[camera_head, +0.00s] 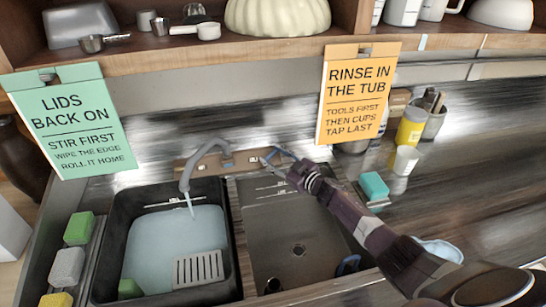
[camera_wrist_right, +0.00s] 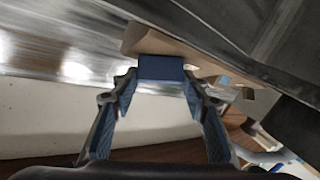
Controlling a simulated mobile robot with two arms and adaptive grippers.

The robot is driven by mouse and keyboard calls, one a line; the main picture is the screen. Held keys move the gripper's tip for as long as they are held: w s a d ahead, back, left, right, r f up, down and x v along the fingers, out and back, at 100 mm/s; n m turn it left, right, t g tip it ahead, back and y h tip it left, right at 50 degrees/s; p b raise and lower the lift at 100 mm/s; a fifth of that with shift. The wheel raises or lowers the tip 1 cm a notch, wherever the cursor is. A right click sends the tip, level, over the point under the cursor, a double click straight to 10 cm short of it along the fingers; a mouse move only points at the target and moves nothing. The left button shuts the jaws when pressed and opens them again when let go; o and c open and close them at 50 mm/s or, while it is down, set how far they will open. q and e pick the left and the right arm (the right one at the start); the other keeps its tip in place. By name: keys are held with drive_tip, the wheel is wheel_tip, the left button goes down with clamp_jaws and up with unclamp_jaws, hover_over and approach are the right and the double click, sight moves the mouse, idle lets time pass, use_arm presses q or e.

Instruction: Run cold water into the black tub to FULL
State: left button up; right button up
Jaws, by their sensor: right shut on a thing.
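The black tub (camera_head: 108,248) sits in the left basin and holds pale water (camera_head: 165,250); the surface is below the rim. The grey tap (camera_head: 186,172) arches over it, and a thin stream falls from its spout into the tub. I cannot read a FULL mark. My right gripper (camera_head: 270,158) reaches to the wooden tap block behind the sink. In the right wrist view its fingers (camera_wrist_right: 161,85) are shut on a blue block-shaped handle (camera_wrist_right: 161,68). My left gripper is not in view.
A grey slotted piece (camera_head: 198,269) and a green sponge (camera_head: 129,288) are in the tub. Several sponges (camera_head: 67,267) line its left side. The right basin (camera_head: 285,225) is mostly bare. A teal sponge (camera_head: 374,186) and a yellow cup (camera_head: 409,130) stand right. A shelf (camera_head: 270,50) overhangs with hanging signs.

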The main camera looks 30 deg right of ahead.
drive_tip(key=o, duration=1.2)
drive_tip(key=shift+c, duration=0.2)
drive_tip(key=v, duration=1.2)
